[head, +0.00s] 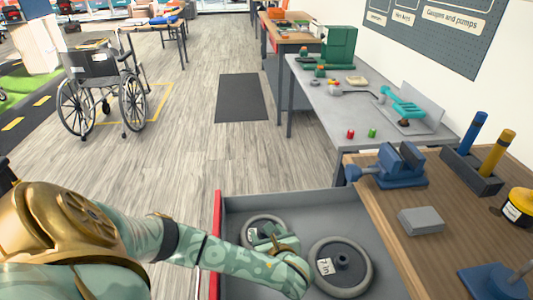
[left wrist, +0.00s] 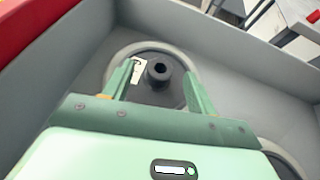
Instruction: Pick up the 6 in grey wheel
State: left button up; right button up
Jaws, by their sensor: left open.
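The smaller grey wheel (head: 249,227) lies flat in the left of the grey drawer; it also shows in the left wrist view (left wrist: 153,95). It has a dark centre with a raised hub and a white label, which I cannot read. A larger grey wheel (head: 366,275), labelled "7 in", lies to its right. My left gripper (head: 268,235) is over the smaller wheel and hides part of it. In the left wrist view the gripper (left wrist: 158,72) is open, one finger on each side of the hub. I cannot tell whether the fingers touch it. My right gripper is not in view.
The drawer (head: 300,201) has a red left edge (head: 217,205) and raised walls around the wheels. A wooden bench (head: 385,215) with a blue vise (head: 402,168) and a grey block (head: 421,221) stands to the right. A wheelchair (head: 100,85) stands on the floor at left.

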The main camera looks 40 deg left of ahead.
pick_arm(q)
jog(key=shift+w+a+f, duration=0.2)
jog(key=shift+a, duration=0.2)
jog(key=shift+r, duration=0.1)
jog(key=shift+c, duration=0.6)
jog(key=c, duration=1.1)
grip_shut()
jog(key=shift+r, duration=0.1)
